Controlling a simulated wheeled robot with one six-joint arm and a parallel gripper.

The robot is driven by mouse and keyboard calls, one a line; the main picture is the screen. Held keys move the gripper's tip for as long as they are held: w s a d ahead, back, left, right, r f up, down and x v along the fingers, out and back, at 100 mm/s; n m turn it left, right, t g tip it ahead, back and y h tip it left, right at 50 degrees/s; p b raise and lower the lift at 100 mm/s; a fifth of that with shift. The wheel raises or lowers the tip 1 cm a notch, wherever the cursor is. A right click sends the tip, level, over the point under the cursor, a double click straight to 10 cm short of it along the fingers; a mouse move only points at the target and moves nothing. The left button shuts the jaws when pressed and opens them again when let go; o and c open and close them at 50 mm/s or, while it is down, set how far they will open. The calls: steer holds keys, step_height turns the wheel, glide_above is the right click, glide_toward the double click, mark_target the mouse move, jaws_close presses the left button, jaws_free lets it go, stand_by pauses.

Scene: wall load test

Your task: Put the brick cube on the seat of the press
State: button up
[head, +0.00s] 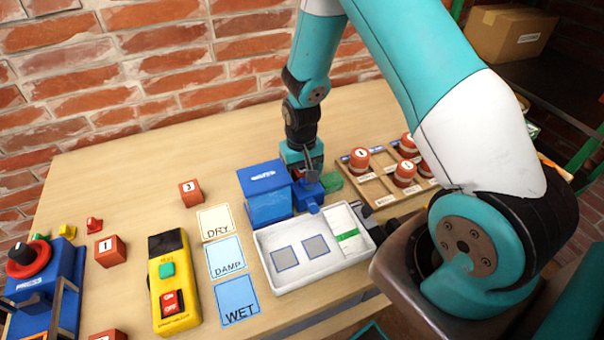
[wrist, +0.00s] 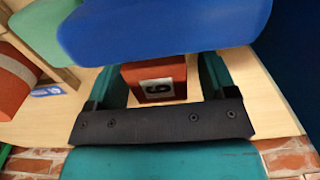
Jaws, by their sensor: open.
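In the wrist view a red-brown brick cube (wrist: 157,72) with a dark number on a white label stands between the two teal fingers of my gripper (wrist: 160,82). The fingers are open, one on each side of the cube; whether either touches it I cannot tell. A large blue body covers the cube's upper part in this view.
Other numbered brick cubes (head: 190,192) stand on the table (head: 140,180). A blue box (head: 266,192), a white tray (head: 278,288), a yellow switch box (head: 172,285) and a wooden rack (head: 372,188) with red pieces surround my gripper. A brick wall is behind.

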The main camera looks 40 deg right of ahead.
steer(key=c, duration=1.2)
steer(key=shift+o, duration=0.2)
steer(key=shift+r, duration=0.15)
step_height(320, 180, up, 20)
steer(key=shift+b, duration=0.4)
